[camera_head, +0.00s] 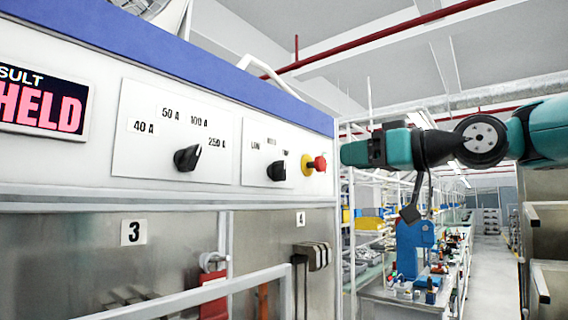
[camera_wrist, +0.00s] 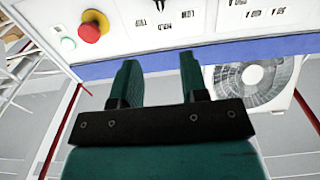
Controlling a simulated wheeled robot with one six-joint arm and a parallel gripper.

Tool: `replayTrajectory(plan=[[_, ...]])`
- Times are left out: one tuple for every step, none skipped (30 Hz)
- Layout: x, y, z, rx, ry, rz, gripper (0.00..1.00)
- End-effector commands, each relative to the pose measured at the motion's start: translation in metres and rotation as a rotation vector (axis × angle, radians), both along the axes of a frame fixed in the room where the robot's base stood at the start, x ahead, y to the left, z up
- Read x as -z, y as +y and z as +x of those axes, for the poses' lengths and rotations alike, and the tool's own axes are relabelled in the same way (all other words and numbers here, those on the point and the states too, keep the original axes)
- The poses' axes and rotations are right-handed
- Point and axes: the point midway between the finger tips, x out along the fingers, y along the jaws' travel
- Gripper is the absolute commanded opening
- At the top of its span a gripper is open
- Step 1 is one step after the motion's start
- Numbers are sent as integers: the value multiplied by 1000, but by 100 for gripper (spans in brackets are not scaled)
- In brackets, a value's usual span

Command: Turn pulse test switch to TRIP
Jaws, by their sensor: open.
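The grey panel face (camera_head: 60,165) carries two black rotary knobs. One knob (camera_head: 187,158) sits under labels 40 A, 50 A, 100 A and 250 A.
A red emergency button (camera_head: 317,164) on a yellow collar sits at the panel's right end; it also shows in the wrist view (camera_wrist: 93,26). A display (camera_head: 42,105) reads HELD. A rail (camera_head: 215,292) crosses the lower front. A round fan (camera_wrist: 254,82) sits beyond the blue edge.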

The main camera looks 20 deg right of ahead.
Motion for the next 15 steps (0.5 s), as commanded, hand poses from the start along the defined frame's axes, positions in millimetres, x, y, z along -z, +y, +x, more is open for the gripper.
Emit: replayTrajectory(plan=[[-2,6,6,-7,4,2,40],[-2,9,10,-7,5,2,40],[-2,13,15,-8,6,1,40],[-3,17,21,-9,6,2,40],[-4,20,26,-9,7,3,40],[-4,25,33,-9,7,4,40],[-3,29,38,-9,7,2,40],[-4,33,44,-9,8,2,40],[-4,38,52,-9,9,3,40],[-4,42,58,-8,9,3,40],[-4,46,63,-8,8,2,40],[-4,51,72,-8,11,1,40],[-4,54,77,-7,10,2,40],[-4,58,83,-7,10,2,40],[-3,64,90,-7,9,0,40]])
